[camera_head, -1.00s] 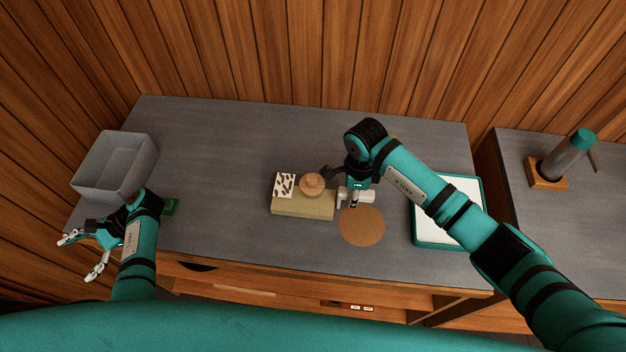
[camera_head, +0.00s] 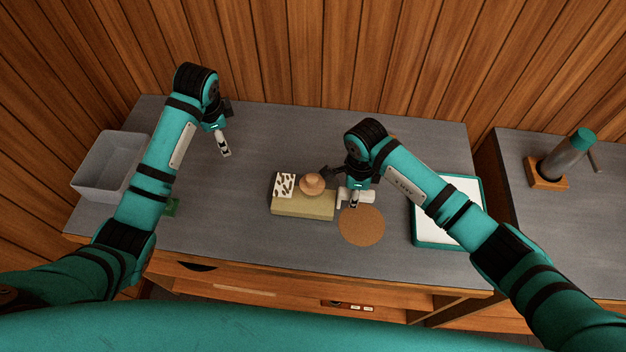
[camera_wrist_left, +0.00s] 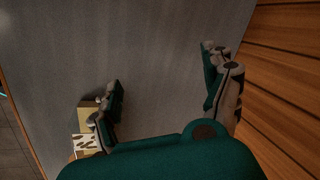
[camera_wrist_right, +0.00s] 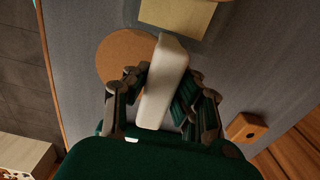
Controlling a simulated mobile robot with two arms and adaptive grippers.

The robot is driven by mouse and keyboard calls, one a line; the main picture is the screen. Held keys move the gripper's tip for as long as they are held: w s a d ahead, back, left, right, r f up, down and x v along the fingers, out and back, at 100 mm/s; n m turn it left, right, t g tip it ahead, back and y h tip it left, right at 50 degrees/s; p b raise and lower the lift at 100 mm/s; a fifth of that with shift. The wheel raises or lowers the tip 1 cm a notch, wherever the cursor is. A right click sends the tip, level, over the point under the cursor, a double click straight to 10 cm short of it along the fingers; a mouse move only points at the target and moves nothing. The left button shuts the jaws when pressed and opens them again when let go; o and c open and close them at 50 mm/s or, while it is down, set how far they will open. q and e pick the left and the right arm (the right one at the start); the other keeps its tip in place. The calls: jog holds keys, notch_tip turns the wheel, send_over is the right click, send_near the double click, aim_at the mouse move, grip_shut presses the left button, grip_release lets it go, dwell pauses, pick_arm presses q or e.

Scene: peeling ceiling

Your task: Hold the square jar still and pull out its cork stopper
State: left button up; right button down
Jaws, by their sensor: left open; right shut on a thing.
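My left gripper (camera_head: 224,147) is open and empty over the back left of the table, well left of the jar.
A black-spotted white piece (camera_head: 285,185) is by the yellowish block. A grey bin (camera_head: 103,188) stands at the left, and a teal-rimmed white tray (camera_head: 462,228) lies at the right under my right arm. A holed wooden block (camera_wrist_right: 246,127) is behind that arm. The table's back middle is clear.

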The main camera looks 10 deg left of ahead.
pick_arm(q)
jog(key=s+d+r+m+h, duration=0.2)
jog(key=d+r+m+h, duration=0.15)
jog(key=d, duration=0.85)
jog(key=m+g+h, duration=0.2)
jog(key=g+h, duration=0.1)
send_near(312, 178)
jog(key=shift+y, duration=0.35)
jog(key=x, duration=1)
jog(key=shift+d, duration=0.35)
jog(key=c, duration=1.5)
jog(key=shift+r, duration=3.15)
jog(key=shift+c, duration=0.2)
jog(key=shift+r, duration=0.1)
